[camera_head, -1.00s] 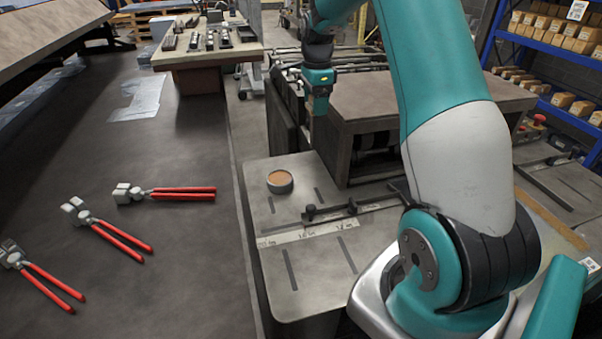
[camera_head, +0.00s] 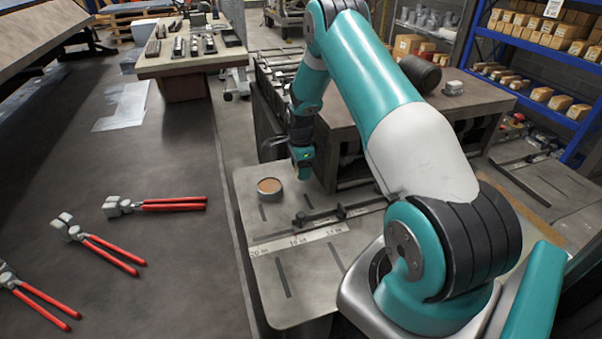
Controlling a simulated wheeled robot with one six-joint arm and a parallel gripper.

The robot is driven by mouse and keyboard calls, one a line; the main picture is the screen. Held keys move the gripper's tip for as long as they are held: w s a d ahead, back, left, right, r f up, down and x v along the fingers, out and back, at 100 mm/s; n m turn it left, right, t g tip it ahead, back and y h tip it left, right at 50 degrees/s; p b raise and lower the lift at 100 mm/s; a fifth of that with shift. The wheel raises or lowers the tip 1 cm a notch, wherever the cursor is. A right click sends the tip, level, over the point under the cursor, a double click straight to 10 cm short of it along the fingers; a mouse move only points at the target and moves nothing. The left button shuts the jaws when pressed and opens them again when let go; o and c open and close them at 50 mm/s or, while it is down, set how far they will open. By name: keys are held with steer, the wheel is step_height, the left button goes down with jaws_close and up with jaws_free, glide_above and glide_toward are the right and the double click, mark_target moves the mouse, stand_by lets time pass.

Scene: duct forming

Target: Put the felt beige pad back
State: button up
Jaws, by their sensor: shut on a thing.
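My gripper (camera_head: 303,168) hangs low at the end of my teal arm, beside the dark-framed bench and over the far edge of a grey metal plate. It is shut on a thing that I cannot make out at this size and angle. I cannot pick out a felt beige pad for certain anywhere in view. A low round tin (camera_head: 270,186) with a tan top sits on the plate, a little left of and nearer than my gripper. My gripper looks apart from it.
The grey plate (camera_head: 318,262) has slots, a marked scale and a dark bar with knobs (camera_head: 340,212). The brown-topped bench (camera_head: 350,108) stands close beside my gripper. Several red-handled pliers (camera_head: 172,203) lie on the dark table (camera_head: 160,270) at left. Blue shelves (camera_head: 540,88) hold boxes at right.

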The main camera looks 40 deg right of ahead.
mark_target(301, 183)
steer(key=shift+f+p, duration=0.55)
steer(key=shift+f, duration=1.45)
steer(key=shift+f, duration=0.2)
steer(key=o, duration=1)
steer(key=shift+o, duration=0.2)
steer(key=shift+r, duration=0.1)
